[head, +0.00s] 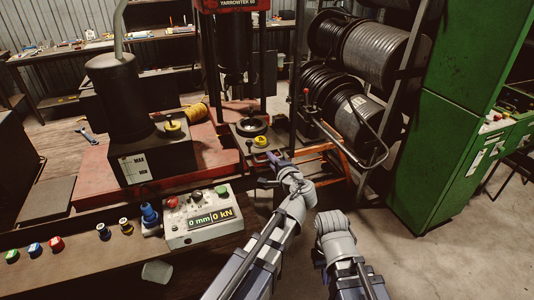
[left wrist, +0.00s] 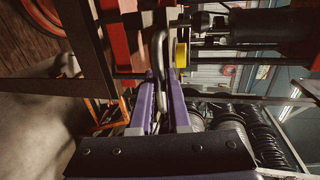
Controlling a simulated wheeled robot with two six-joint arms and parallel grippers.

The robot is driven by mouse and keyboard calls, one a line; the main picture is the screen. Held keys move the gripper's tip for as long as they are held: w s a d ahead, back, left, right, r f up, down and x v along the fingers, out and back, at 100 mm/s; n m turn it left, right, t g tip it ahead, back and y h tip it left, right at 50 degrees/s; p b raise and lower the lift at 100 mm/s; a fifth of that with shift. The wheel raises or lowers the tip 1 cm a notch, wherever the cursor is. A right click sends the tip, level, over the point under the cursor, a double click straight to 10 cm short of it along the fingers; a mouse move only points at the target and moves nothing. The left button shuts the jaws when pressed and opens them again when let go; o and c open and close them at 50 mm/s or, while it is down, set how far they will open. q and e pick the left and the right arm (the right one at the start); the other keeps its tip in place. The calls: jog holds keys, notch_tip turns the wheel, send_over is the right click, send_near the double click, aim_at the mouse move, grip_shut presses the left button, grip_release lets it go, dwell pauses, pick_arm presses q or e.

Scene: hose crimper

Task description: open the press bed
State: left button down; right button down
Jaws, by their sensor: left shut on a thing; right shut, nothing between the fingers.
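My left gripper (head: 272,167) is just in front of the bed. In the left wrist view its purple fingers (left wrist: 163,88) are shut on a bent grey metal handle (left wrist: 158,50) beside the knob. My right gripper's fingers are hidden; only my right arm shows.
A control box (head: 202,216) reading 0 mm and 0 kN sits on the bench at the front left. A black pump cylinder (head: 120,95) stands left of the press. Hose reels (head: 375,55) and a green cabinet (head: 440,120) stand right. The floor at lower right is clear.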

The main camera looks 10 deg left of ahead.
pick_arm(q)
jog(key=shift+v, duration=1)
pick_arm(e)
jog(key=shift+s+d, duration=0.2)
jog(key=shift+s, duration=0.1)
pick_arm(q)
jog(key=shift+f, duration=0.2)
jog(key=c, duration=0.9)
grip_release()
